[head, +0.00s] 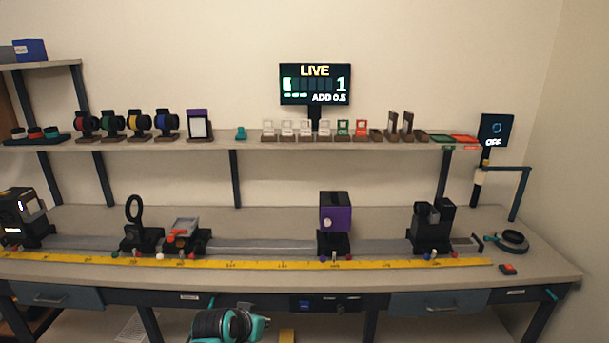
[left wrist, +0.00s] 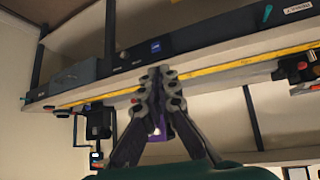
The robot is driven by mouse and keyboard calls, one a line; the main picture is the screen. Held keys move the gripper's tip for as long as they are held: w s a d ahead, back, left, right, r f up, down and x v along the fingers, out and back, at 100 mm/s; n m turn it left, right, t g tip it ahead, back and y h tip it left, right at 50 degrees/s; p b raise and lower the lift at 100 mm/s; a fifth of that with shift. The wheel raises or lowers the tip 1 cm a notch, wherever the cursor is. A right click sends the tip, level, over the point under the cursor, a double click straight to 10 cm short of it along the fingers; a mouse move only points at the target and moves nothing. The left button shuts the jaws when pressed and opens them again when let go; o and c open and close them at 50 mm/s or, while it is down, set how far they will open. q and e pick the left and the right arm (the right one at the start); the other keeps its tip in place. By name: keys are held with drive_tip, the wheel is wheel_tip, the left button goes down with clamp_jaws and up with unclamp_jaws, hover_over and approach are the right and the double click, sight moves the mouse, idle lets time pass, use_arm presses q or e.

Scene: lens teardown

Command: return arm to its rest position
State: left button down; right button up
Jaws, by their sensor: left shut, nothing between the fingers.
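My left gripper (head: 259,321) shows at the bottom of the head view, in front of the bench's front edge and below the yellow ruler. In the left wrist view its two fingers (left wrist: 160,78) meet at their tips, shut with nothing between them. Behind the fingers a purple part (left wrist: 158,140) is partly hidden. My right gripper does not show in either view.
The bench (head: 540,270) carries a yellow ruler (head: 210,263) and a rail with a ring holder (head: 134,208), a purple box (head: 335,212) and a black holder (head: 433,225). A shelf (head: 350,143) with small parts runs above. Drawers (head: 60,298) lie under the front edge.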

use_arm(q)
drive_tip(key=s+a+n+y, duration=0.1)
drive_tip(key=s+a, duration=0.2)
drive_tip(key=s, duration=0.7)
drive_tip(key=s+a+n+g+y, duration=0.1)
drive_tip(key=s+a, duration=0.3)
drive_tip(key=s, duration=0.6)
drive_tip(key=shift+s+r+n+y, duration=0.15)
drive_tip(key=shift+s+n+y, duration=0.15)
drive_tip(key=shift+s+n, duration=0.1)
idle(0.4)
